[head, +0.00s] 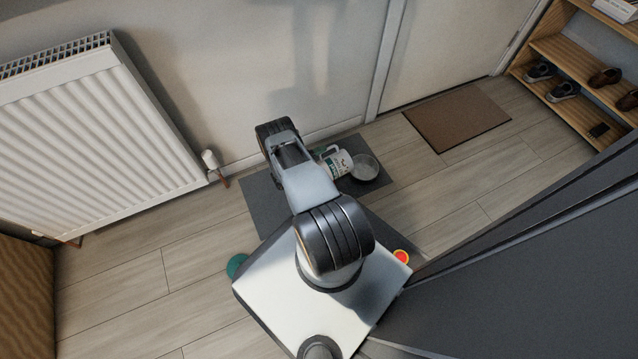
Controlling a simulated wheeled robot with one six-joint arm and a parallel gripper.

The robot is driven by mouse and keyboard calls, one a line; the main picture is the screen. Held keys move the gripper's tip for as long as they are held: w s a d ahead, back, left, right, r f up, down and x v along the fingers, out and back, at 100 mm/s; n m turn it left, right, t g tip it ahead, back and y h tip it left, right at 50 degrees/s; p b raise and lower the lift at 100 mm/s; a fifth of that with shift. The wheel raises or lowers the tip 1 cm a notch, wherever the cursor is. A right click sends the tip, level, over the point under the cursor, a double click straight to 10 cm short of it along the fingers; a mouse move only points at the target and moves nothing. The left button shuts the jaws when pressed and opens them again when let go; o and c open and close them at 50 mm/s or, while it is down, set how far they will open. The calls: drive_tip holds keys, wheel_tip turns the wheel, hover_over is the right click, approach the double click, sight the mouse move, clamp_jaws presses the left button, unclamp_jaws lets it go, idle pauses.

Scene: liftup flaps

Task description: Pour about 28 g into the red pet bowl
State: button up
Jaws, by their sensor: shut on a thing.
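A white container with dark and green print and a handle (338,162) shows just right of my forearm, over or on the dark mat. Its left side is partly hidden by my arm, and I cannot tell whether it is held or standing. A grey bowl (364,167) sits right beside it. A small bright red round thing with an orange rim (401,257) shows at the right corner of my base; I cannot tell whether it is a bowl or part of me. No other red bowl shows. My gripper is hidden behind my arm.
The dark mat (262,203) lies along the wall. A green round thing (237,265) is partly hidden by my base. A white radiator (95,130) stands left, a brown doormat (457,113) and shoe shelf (567,62) at upper right. The wood floor between is clear.

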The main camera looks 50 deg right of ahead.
drive_tip(key=shift+w+a+r+g+h, duration=0.1)
drive_tip(key=shift+w+a+g+h, duration=0.2)
drive_tip(key=shift+a+h, duration=0.55)
idle(1.8)
